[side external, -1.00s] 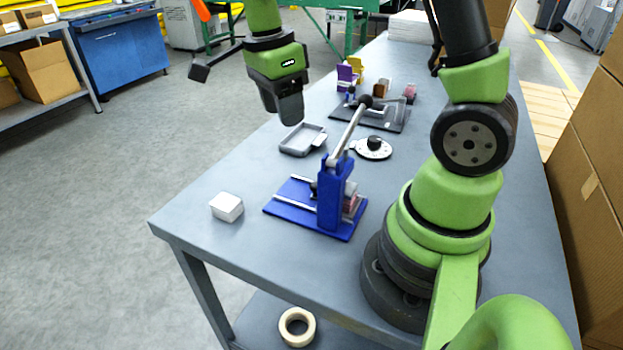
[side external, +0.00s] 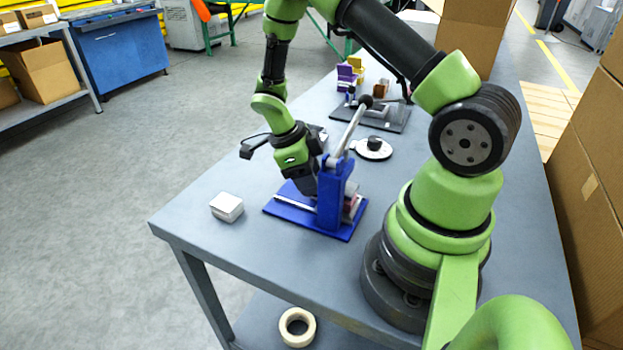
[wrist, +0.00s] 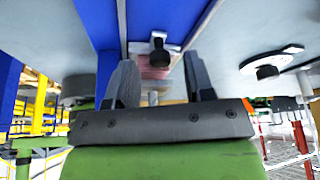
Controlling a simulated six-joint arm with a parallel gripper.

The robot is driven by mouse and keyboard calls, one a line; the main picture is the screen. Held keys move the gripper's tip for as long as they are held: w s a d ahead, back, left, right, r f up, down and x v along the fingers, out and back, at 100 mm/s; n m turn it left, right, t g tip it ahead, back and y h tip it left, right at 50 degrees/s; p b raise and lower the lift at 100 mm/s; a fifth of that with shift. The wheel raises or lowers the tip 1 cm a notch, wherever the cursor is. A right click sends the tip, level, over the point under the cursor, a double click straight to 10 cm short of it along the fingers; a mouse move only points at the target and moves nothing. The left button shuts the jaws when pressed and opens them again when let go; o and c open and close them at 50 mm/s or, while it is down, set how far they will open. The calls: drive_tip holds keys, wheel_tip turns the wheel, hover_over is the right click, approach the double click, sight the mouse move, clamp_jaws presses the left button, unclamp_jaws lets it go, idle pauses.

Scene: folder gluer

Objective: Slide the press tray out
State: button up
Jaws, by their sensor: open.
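The blue press (side external: 332,200) stands on the table with its lever raised, the black lever knob (side external: 366,101) at the top. Its blue base has pale rails running out to the left. In the wrist view a pale tray (wrist: 140,47) with a black knob (wrist: 159,50) shows between blue parts of the press, a pinkish stack (wrist: 153,72) beside it. My gripper (side external: 306,190) is low over the rail side of the press, next to the upright. In the wrist view my gripper (wrist: 161,85) is open, the knob lying between the finger lines; contact cannot be told.
A white box (side external: 227,206) sits near the table's left edge. A round dial (side external: 373,148) and a dark fixture (side external: 385,117) stand behind the press. A grey dish behind my gripper is mostly hidden. The table in front of the press is clear.

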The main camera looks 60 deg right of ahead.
drive_tip(key=shift+s+f, duration=0.2)
drive_tip(key=shift+f, duration=0.3)
drive_tip(key=shift+c, duration=0.2)
clamp_jaws()
drive_tip(key=shift+w+d, duration=0.15)
drive_tip(key=shift+w, duration=4.3)
drive_tip(key=shift+o, duration=0.2)
unclamp_jaws()
